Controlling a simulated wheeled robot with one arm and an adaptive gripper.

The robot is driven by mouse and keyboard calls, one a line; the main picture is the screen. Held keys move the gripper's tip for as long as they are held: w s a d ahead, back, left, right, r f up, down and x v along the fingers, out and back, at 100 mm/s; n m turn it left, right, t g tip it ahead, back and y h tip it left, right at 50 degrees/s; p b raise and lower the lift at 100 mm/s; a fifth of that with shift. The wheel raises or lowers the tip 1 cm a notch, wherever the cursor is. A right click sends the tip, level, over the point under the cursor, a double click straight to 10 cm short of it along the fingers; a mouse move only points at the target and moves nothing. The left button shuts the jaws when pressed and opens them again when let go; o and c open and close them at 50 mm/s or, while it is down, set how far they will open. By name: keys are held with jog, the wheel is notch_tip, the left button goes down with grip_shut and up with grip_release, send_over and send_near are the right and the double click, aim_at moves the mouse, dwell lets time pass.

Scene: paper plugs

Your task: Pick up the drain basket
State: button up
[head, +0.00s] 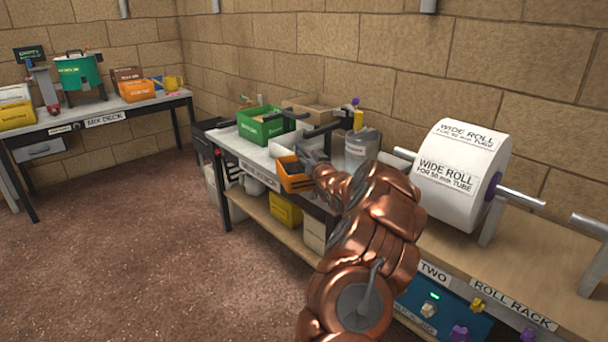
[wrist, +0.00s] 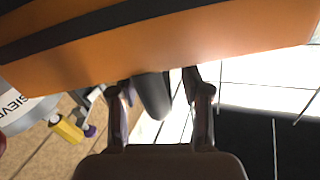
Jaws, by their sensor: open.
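An orange open-topped basket (head: 296,184), which I take to be the drain basket, is at the front edge of the work bench in the head view. No readable label confirms this. My gripper (head: 310,161) reaches over the bench right beside it and partly covers it. In the wrist view, a large orange surface with a dark stripe (wrist: 190,48) fills the top, very close to my gripper (wrist: 153,84). The fingers are apart, with a dark grey rounded bar (wrist: 154,97) between them. I cannot tell whether either finger touches it.
A green bin (head: 262,126) stands behind on the bench. A clear container (head: 362,146) is close on the right; a SIEVE label (wrist: 14,112) shows in the wrist view. A big white roll (head: 462,180) stands further right. The floor (head: 130,240) at left is clear.

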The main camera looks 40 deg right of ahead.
jog(key=shift+x, duration=0.95)
jog(key=shift+c, duration=0.5)
jog(key=shift+a, duration=0.1)
grip_shut()
